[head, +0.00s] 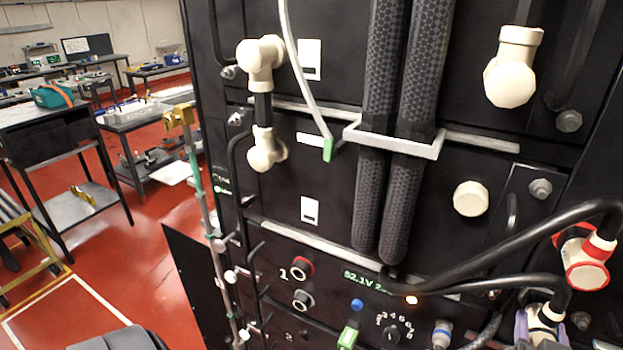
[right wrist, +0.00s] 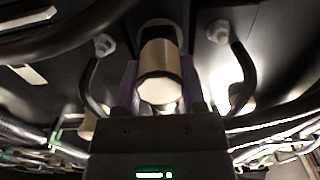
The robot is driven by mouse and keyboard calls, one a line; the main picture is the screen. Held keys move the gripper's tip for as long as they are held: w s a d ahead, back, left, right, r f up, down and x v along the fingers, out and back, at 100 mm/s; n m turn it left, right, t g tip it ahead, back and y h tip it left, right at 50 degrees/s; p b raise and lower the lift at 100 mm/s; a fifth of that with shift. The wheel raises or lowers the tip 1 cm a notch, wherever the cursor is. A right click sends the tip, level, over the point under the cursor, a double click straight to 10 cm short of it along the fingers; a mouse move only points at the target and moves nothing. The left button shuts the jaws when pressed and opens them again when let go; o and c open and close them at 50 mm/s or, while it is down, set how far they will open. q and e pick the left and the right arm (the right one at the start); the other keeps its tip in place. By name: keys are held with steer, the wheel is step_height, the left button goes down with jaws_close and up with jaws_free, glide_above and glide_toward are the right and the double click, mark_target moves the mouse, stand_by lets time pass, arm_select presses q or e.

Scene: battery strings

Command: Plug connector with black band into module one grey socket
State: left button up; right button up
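A cream connector with a black band (head: 543,316) is at the lower right of the head view, on a black cable running left. My right gripper (head: 540,334) has its purple fingers on both sides of it. In the right wrist view the cream connector body (right wrist: 160,78) sits between the fingers, which look closed against its sides; its far end is hidden. A red-banded connector (head: 586,262) is just above. Module one, marked "1", has a red-ringed socket (head: 300,267) and below it a grey-ringed socket (head: 303,299), both empty. My left gripper is not in view.
Black cables (head: 500,250) cross the rack front at the lower right. Two thick sleeved cables (head: 385,120) run down the middle through a bracket (head: 395,138). A pole (head: 195,180) stands at the rack's left edge. Benches stand at the far left.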

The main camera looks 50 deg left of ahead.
jaws_close()
steer(key=shift+s+p, duration=0.2)
steer(key=shift+p, duration=0.1)
steer(key=shift+p+v, duration=0.85)
steer(key=shift+v, duration=0.7)
steer(key=shift+s, duration=0.1)
steer(key=shift+p+v, duration=1.1)
steer(key=shift+v, duration=1.4)
steer(key=shift+d, duration=0.1)
